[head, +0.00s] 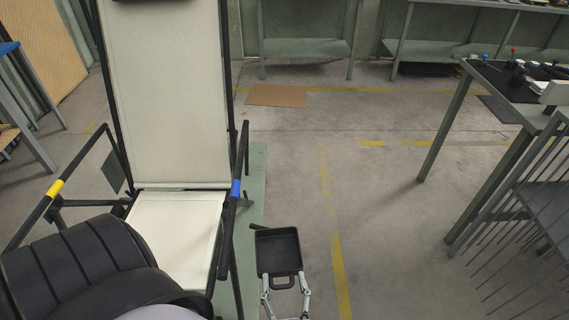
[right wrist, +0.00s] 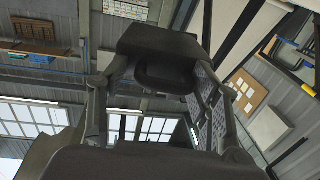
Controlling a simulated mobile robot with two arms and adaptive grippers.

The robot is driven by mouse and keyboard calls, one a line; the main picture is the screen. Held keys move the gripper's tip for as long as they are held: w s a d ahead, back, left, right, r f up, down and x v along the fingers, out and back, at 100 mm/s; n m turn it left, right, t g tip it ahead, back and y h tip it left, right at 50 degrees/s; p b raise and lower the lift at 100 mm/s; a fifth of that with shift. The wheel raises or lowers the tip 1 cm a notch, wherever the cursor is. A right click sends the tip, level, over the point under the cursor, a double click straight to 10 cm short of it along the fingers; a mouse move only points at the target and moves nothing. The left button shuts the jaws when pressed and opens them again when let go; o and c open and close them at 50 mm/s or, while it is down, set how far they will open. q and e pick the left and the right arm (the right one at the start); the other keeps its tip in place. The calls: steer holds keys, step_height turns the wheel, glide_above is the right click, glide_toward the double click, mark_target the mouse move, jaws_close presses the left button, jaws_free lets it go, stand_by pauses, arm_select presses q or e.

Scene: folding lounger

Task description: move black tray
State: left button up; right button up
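The black tray (head: 278,250) is a shallow square tray with a loop handle on its near side. It shows just right of the lounger (head: 168,95), at its blue-banded armrest. My right gripper (head: 286,284) is at the tray's near side, its fingers spread to either side of the handle. In the right wrist view, the dark tray (right wrist: 160,42) and its handle are ahead, between the open fingers (right wrist: 164,80). I cannot tell whether a finger touches the handle. My left gripper is not in view.
The lounger has a pale fabric back and seat, with blue and yellow bands on its black armrests. A dark-topped table (head: 515,85) and a metal rack (head: 535,190) stand at right. A brown mat (head: 277,95) lies behind. Floor between tray and table is clear.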

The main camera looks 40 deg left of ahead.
steer(key=shift+a+r, duration=0.1)
steer(key=shift+r, duration=0.15)
steer(key=v, duration=1.2)
steer(key=shift+f, duration=0.2)
